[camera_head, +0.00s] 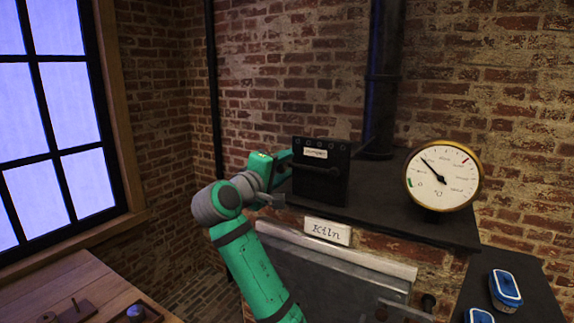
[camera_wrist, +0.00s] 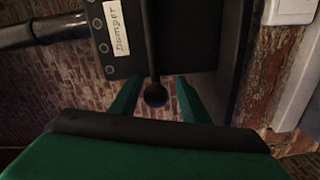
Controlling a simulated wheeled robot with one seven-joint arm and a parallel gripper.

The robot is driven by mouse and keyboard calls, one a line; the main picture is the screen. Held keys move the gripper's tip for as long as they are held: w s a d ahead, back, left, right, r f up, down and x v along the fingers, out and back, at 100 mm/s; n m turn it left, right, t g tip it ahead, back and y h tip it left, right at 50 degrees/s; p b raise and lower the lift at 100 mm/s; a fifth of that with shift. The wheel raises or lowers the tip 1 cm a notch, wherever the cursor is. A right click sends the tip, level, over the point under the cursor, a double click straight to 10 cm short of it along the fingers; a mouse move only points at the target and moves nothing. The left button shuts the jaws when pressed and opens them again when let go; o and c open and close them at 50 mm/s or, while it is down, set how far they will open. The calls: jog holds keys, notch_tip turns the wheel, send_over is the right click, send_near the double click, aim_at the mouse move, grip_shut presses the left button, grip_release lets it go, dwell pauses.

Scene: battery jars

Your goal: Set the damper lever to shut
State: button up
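The damper is a dark box (camera_head: 335,185) with a white label (camera_head: 316,153), standing on top of the kiln. Its lever (camera_head: 318,170) is a dark bar across the front face, roughly level and pointing left toward my gripper. In the wrist view the lever's rod (camera_wrist: 152,50) ends in a round dark knob (camera_wrist: 155,95). My gripper (camera_wrist: 157,98) is open, with one green finger on each side of the knob and a visible gap to both. In the head view my gripper (camera_head: 283,172) is at the box's left side, its fingertips partly hidden.
The kiln top (camera_head: 400,215) carries a round brass gauge (camera_head: 443,176) to the right and a dark flue pipe (camera_head: 382,80) behind. Blue-lidded jars (camera_head: 505,290) stand on a dark surface at lower right. A wooden table (camera_head: 60,285) is at lower left.

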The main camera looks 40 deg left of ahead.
jog(key=shift+d+r, duration=0.1)
jog(key=shift+r, duration=0.05)
jog(key=shift+s, duration=0.25)
jog(key=v, duration=1)
jog(key=shift+s, duration=0.15)
